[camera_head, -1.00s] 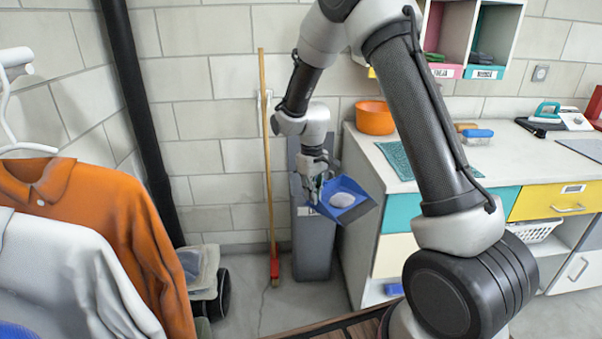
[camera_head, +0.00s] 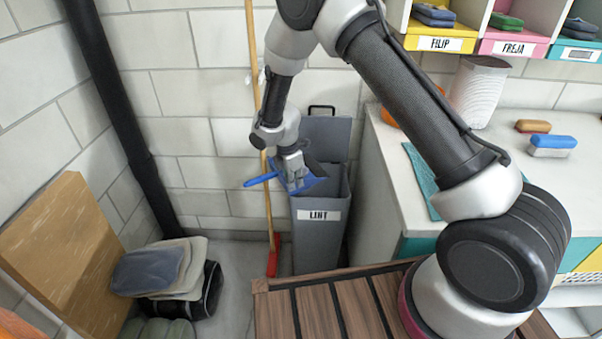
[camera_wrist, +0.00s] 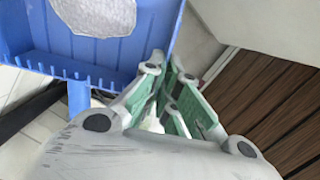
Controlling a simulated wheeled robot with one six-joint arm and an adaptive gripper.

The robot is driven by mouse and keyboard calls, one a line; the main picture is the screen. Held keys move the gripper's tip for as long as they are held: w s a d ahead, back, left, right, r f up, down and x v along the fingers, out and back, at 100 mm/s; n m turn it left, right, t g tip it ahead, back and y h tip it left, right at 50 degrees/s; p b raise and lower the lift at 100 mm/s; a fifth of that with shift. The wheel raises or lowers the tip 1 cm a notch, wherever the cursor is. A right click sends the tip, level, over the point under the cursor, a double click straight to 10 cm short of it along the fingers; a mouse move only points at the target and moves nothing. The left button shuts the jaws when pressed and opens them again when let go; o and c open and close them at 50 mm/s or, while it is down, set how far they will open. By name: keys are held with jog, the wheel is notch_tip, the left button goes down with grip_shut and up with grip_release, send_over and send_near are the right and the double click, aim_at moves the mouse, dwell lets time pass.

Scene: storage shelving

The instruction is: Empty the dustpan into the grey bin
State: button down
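The grey bin (camera_head: 318,245), labelled LINT, stands against the back wall with its lid (camera_head: 328,138) raised behind its opening. The handle sticks out to the left of my gripper. In the wrist view the blue pan (camera_wrist: 75,48) shows at upper left, with a pale grey lump of lint (camera_wrist: 95,14) on it.
A broom with a wooden stick (camera_head: 256,90) and red head (camera_head: 272,262) leans left of the bin. A white counter (camera_head: 395,165) stands close on the right. Folded cloths (camera_head: 160,268) and a wooden board (camera_head: 65,240) are at left. A slatted wooden surface (camera_head: 335,305) is in front.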

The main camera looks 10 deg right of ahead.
jog(key=shift+w+d+r+y, duration=0.3)
jog(key=shift+d+y, duration=0.1)
jog(key=shift+y, duration=0.2)
jog(key=y, duration=0.1)
jog(key=d+g+y, duration=0.1)
jog(key=d+r+y, duration=0.1)
jog(key=shift+w+g, duration=0.3)
jog(key=d+y, duration=0.1)
jog(key=d+r+g+y, duration=0.1)
jog(key=y, duration=0.1)
jog(key=w+d+r+y, duration=0.1)
jog(key=y, duration=0.1)
jog(key=shift+d, duration=0.35)
jog(key=shift+d+r+g, duration=0.1)
jog(key=shift+r+g, duration=0.15)
jog(key=shift+g, duration=0.05)
jog(key=shift+w, duration=0.15)
notch_tip(320, 180, up, 2)
jog(key=shift+f, duration=0.35)
notch_tip(320, 180, down, 2)
jog(key=shift+r, duration=0.1)
